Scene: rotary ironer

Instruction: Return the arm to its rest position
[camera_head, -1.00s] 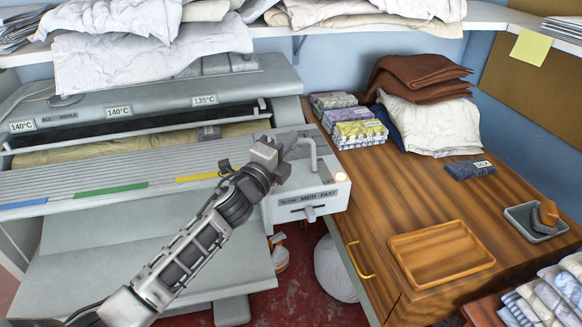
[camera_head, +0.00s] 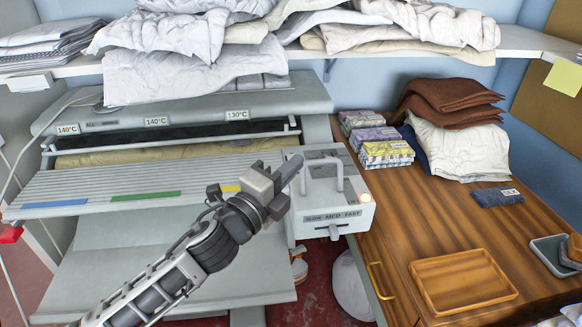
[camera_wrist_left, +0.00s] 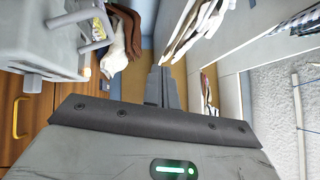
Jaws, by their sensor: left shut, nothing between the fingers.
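My left arm comes in from the lower left in the head view, and its gripper (camera_head: 281,180) is in front of the ironer's right end. In the left wrist view the gripper's fingers (camera_wrist_left: 161,86) are together, with nothing between them. The rotary ironer (camera_head: 120,192) has a slatted feed table with blue, green and yellow marks. Its control box (camera_head: 330,205) carries a speed slider and a raised grey handle, just right of the gripper. Whether the gripper touches the box cannot be told. My right gripper is not in view.
A shelf (camera_head: 330,49) piled with white linen runs above. Red floor shows between ironer and counter.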

